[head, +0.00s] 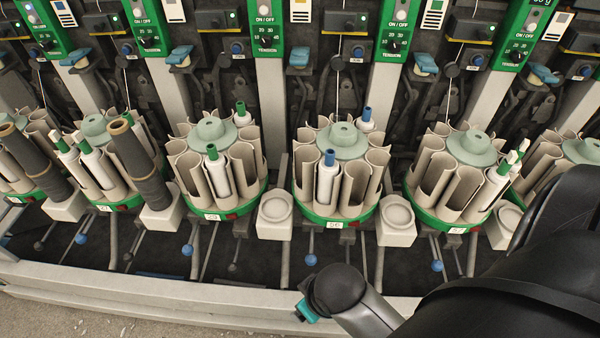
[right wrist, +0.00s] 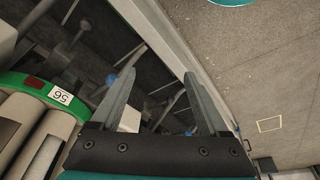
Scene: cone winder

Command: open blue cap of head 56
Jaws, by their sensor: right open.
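The round bobbin magazine of head 56 (head: 334,224) stands at the middle of the head view, with a green base ring and beige tubes. It holds two blue-topped white bobbins, one in front (head: 328,170) and one behind (head: 366,116). Blue hinged caps show on the machine above, left (head: 299,57) and right (head: 425,63) of this magazine; I cannot tell which belongs to head 56. My right gripper (right wrist: 162,78) is open and empty, low near the front rail; the "56" label (right wrist: 62,96) shows left of it. Its fingers are not clear in the head view. My left gripper is not shown.
Neighbouring magazines stand left (head: 213,170) and right (head: 470,165). White blocks (head: 275,216) and rods with blue balls (head: 311,260) stick out between them. A pale front rail (head: 170,300) borders the machine. Tall dark tubes (head: 137,165) stand at the left.

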